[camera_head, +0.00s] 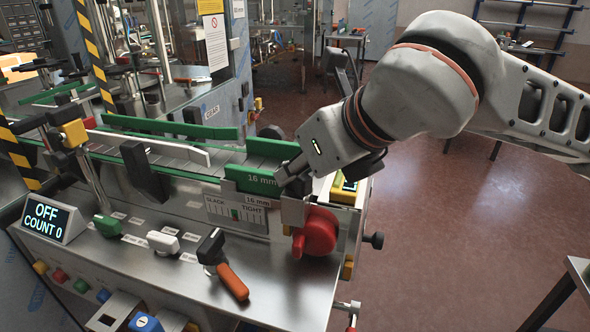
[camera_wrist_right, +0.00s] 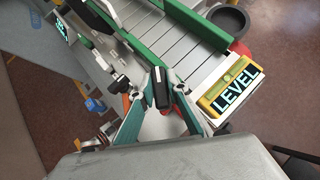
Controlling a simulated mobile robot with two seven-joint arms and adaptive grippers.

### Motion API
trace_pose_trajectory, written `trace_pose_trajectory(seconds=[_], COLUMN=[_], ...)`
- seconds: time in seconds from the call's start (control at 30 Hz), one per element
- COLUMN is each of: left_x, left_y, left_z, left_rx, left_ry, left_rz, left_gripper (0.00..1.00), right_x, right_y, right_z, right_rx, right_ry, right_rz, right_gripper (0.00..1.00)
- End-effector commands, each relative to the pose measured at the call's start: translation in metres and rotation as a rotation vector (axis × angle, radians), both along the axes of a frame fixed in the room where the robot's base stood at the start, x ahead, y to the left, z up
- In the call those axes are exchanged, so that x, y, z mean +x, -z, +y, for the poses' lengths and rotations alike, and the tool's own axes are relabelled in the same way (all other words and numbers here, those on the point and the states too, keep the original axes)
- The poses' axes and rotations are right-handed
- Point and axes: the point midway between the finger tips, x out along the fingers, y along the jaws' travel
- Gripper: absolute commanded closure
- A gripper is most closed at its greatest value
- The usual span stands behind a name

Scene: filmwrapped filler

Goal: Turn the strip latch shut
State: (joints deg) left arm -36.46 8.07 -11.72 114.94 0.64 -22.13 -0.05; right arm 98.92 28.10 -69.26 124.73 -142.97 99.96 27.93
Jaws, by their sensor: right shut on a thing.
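My right gripper (camera_head: 284,180) reaches in from the right to the front end of the conveyor, beside the green strip (camera_head: 250,181) marked 16 mm. In the right wrist view my right gripper (camera_wrist_right: 161,88) is shut, its two fingers against the sides of a small black handle (camera_wrist_right: 161,90). This handle looks like the strip latch, but I cannot tell for sure. In the head view the fingers and the arm's end hide it. My left gripper is not in view.
A red knob (camera_head: 318,232) sits just below my right gripper. The control deck carries an OFF, COUNT 0 display (camera_head: 46,218), a green knob (camera_head: 107,225), a white knob (camera_head: 163,241) and an orange-handled lever (camera_head: 232,282). A yellow LEVEL box (camera_wrist_right: 233,90) stands beside the conveyor. Open floor lies right.

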Motion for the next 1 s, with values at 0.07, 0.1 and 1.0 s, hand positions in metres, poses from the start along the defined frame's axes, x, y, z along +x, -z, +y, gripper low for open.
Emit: trace_pose_trajectory(seconds=[0.07, 0.1, 1.0], left_x=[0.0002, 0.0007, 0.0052], left_y=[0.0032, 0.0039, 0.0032], left_z=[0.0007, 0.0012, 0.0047], left_rx=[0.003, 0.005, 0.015], left_ry=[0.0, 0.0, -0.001], left_rz=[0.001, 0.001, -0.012], left_gripper=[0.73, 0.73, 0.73], right_x=[-0.0001, -0.0001, 0.0002], right_y=[-0.0008, -0.0004, -0.0018], right_z=[0.0013, 0.0015, 0.0007], right_rx=[-0.002, -0.002, 0.002], right_ry=[0.071, 0.109, 0.876], right_rz=[-0.007, -0.007, -0.003], right_gripper=[1.0, 1.0, 1.0])
